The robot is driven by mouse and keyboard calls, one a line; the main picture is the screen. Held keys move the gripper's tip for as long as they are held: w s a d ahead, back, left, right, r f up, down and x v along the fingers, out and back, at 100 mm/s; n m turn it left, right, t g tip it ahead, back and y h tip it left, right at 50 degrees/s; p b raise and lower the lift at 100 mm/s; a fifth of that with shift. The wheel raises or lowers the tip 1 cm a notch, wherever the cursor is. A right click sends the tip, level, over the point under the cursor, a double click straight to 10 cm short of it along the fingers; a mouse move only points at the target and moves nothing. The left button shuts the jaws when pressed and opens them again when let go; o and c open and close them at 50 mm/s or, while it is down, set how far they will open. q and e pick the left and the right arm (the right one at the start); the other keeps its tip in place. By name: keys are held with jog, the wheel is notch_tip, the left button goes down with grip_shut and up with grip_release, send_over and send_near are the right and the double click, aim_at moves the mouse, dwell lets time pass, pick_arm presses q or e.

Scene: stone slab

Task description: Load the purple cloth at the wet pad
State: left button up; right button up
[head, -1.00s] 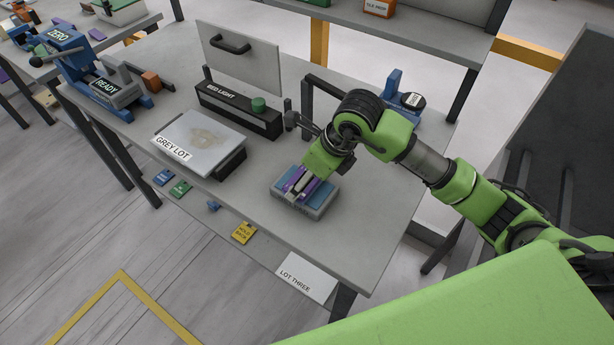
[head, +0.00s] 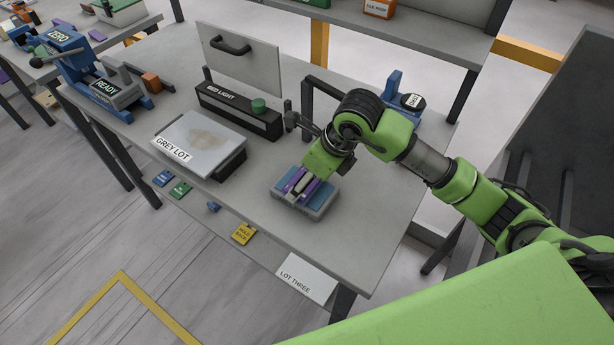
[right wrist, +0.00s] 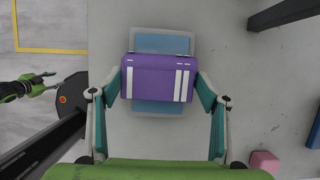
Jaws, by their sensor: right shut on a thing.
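The purple cloth (head: 313,187) shows as a folded block with white stripes in the right wrist view (right wrist: 153,76). My right gripper (head: 303,185) is shut on it, with one finger at each side edge in the right wrist view (right wrist: 160,84). The cloth lies across the middle of the blue wet pad (head: 325,198), whose ends show beyond it (right wrist: 161,43). I cannot tell whether the cloth presses on the pad or hangs just above it. My left gripper (right wrist: 38,86) appears small at the left of the right wrist view, away from the cloth; its opening is unclear.
A plate labelled GREY LOT (head: 202,143) and a black RED LIGHT box (head: 238,110) stand left of the pad. A blue device (head: 394,92) stands behind. A yellow tag (head: 243,233) and a LOT THREE card (head: 306,278) are at the front edge. Bare tabletop lies right of the pad.

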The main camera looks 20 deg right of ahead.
jog(key=shift+r+p, duration=1.75)
jog(key=shift+r, duration=1.6)
jog(key=n, duration=0.1)
jog(key=s+a+n, duration=0.1)
jog(key=n, duration=0.1)
jog(key=shift+a+r+g+y, duration=0.1)
jog(key=shift+r+g+y, duration=0.1)
jog(key=shift+g+y, duration=0.2)
jog(key=s+d+r+n+g+h, duration=0.1)
jog(key=s+n, duration=0.5)
jog(key=n, duration=0.6)
jog(key=s+d+r+n+g+h, duration=0.2)
jog(key=s+d+r+n+g, duration=0.2)
jog(key=n, duration=0.9)
jog(key=shift+s+r+g+h, duration=0.3)
jog(key=shift+s+g, duration=0.8)
jog(key=shift+s, duration=0.05)
